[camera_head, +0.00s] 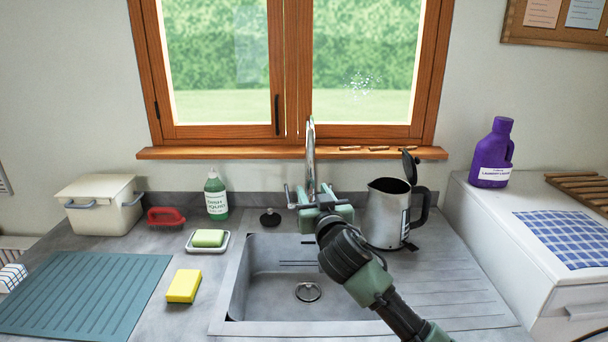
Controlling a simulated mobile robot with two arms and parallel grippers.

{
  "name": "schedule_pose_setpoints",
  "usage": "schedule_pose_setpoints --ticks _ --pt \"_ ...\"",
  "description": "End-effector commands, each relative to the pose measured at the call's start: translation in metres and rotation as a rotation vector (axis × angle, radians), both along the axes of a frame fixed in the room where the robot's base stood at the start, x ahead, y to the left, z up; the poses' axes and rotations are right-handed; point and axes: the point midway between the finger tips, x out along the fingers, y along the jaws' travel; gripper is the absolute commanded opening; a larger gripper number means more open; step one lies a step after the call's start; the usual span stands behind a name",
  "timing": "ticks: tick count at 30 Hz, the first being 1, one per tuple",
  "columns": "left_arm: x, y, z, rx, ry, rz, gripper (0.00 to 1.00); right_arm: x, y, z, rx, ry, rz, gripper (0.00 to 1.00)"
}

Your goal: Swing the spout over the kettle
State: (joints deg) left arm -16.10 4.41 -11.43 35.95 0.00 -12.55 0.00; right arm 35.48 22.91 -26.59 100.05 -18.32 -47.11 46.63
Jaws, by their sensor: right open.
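The chrome spout (311,155) rises behind the sink in front of the window. It looks nearly edge-on, so I cannot tell exactly where its outlet points. The steel kettle (383,217) stands upright on the counter right of the sink, its dark lid (410,165) raised and its black handle to the right. The spout is left of the kettle, not above it. My right gripper (321,200) is open at the base of the tap, in front of the lower spout and the tap handles. It hides part of the base; contact cannot be told. My left gripper is not in view.
The sink (270,285) lies below my right arm. Left of it are a yellow sponge (184,286), a soap dish (222,246), green dish liquid (216,197) and a red brush (165,217). A purple detergent bottle (494,155) stands on the white appliance (470,208) at right.

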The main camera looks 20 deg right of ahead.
Motion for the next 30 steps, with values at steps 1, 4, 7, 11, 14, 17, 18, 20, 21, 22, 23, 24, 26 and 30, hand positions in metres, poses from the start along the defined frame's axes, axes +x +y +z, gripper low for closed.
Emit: schedule_pose_setpoints --ticks 1,4,7,11,14,17,18,20,21,22,23,24,26,30 --pt "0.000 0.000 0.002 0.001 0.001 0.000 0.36 0.004 -0.001 0.002 0.000 -0.003 0.000 0.42" --pt "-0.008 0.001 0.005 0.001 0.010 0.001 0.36 0.015 -0.002 0.003 0.000 -0.002 -0.001 0.42" --pt "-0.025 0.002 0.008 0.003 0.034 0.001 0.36 0.030 -0.003 0.003 0.000 -0.001 -0.001 0.42" --pt "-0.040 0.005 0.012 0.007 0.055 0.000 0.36 0.050 -0.005 0.004 -0.001 -0.002 -0.001 0.42" --pt "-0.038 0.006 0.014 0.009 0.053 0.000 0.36 0.062 -0.005 0.002 0.001 -0.001 0.000 0.42" --pt "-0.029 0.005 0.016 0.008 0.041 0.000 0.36 0.070 -0.006 0.001 0.000 -0.001 -0.001 0.42" --pt "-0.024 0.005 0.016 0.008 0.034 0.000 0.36 0.072 -0.006 0.002 0.000 -0.002 0.000 0.42" --pt "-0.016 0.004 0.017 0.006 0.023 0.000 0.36 0.075 -0.006 0.001 0.000 -0.001 0.000 0.42" --pt "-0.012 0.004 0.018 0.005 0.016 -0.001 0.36 0.076 -0.006 0.001 0.001 -0.001 0.000 0.42" --pt "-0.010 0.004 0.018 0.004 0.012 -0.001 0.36 0.076 -0.006 0.001 0.001 -0.001 0.000 0.42" --pt "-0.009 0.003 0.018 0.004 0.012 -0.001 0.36 0.076 -0.006 0.000 0.001 -0.001 0.000 0.42" --pt "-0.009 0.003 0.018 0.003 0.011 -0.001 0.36 0.076 -0.006 0.000 0.001 -0.001 0.000 0.42" --pt "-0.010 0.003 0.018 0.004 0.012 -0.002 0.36 0.076 -0.006 0.000 0.001 -0.001 0.001 0.42" --pt "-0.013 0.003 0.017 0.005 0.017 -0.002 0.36 0.076 -0.006 0.000 0.001 -0.001 0.000 0.31"
